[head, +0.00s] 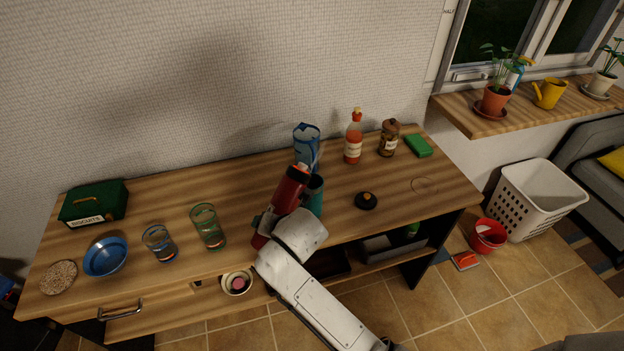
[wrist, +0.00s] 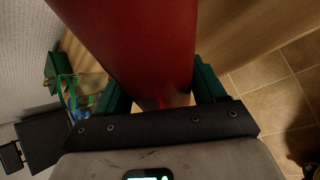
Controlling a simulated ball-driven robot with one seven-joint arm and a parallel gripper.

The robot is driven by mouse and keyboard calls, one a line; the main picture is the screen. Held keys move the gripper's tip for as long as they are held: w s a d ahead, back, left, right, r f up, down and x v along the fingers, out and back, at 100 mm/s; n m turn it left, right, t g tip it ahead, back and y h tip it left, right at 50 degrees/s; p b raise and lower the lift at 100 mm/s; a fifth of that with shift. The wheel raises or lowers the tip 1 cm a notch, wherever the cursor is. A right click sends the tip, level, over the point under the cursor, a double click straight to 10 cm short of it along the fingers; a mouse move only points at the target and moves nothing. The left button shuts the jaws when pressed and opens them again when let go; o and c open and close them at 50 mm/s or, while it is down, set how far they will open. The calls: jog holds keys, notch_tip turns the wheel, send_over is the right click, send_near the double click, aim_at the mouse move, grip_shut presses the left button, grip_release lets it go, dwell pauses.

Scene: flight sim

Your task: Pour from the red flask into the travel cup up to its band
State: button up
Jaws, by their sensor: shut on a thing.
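The red flask (head: 287,192) is tilted, its dark-rimmed top leaning right over or close to the mouth of a teal cup (head: 315,197), which appears to be the travel cup. My gripper (head: 264,222) is shut on the flask's body. The flask (wrist: 150,40) fills the middle of the wrist view between the green fingers of my gripper (wrist: 160,95). The cup stands on the table, partly hidden behind the flask and my wrist. Its band, its fill level and any stream of liquid cannot be made out.
A green glass (head: 208,228) and a blue-rimmed glass (head: 159,243) stand left of my gripper. A sauce bottle (head: 353,140) and a jar (head: 389,138) stand at the back.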

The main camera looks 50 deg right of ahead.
aim_at(283, 210)
jog(key=shift+a+r+y+p, duration=0.2)
jog(key=shift+r+y+p, duration=0.1)
jog(key=shift+r, duration=0.4)
jog(key=shift+a+r+m+y+p, duration=0.2)
jog(key=shift+r+m+y+p, duration=0.1)
jog(key=shift+r+m+y, duration=0.1)
jog(key=shift+a+r+m+y+p, duration=0.15)
jog(key=shift+r+y+p, duration=0.25)
jog(key=shift+r, duration=0.15)
jog(key=shift+a+r+m+y+p, duration=0.15)
jog(key=shift+r+y+p, duration=0.2)
jog(key=shift+r, duration=0.2)
dwell(0.9)
jog(key=shift+a+r+m+y+p, duration=0.1)
jog(key=shift+r+m+y+p, duration=0.2)
jog(key=shift+r+y+p, duration=0.6)
dwell(3.2)
jog(key=shift+r, duration=0.25)
dwell(0.5)
